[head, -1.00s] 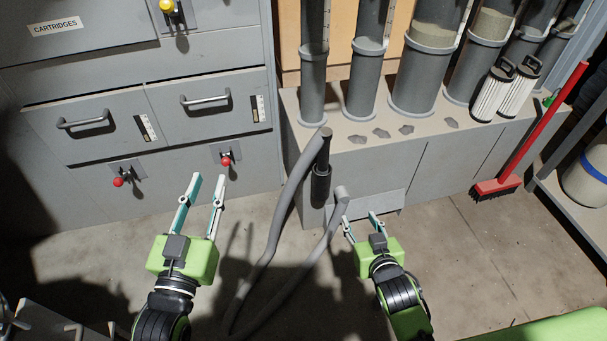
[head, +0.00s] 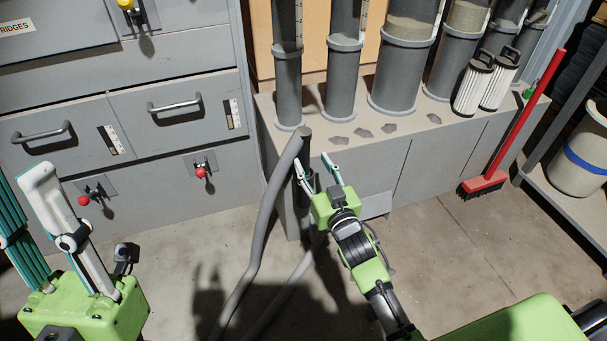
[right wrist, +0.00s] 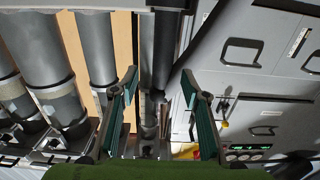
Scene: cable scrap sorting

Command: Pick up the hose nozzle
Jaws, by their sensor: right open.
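The hose nozzle (head: 306,140) is a dark tube at the upper end of a grey hose (head: 262,220). It stands near the front left corner of the grey cabinet, and my right gripper hides its lower part in the head view. My right gripper (head: 312,160) is open, with its fingertips close to the nozzle. In the right wrist view the dark nozzle (right wrist: 165,50) runs between the spread fingers (right wrist: 159,74), apart from both, and contact is not visible. My left gripper (head: 22,178) is open and empty at the far left.
Grey drawers (head: 178,115) with handles and red knobs (head: 201,172) stand on the left. Several grey tubes (head: 343,85) rise from the low cabinet (head: 360,155). Two white filters (head: 473,88) and a red broom (head: 518,125) are on the right.

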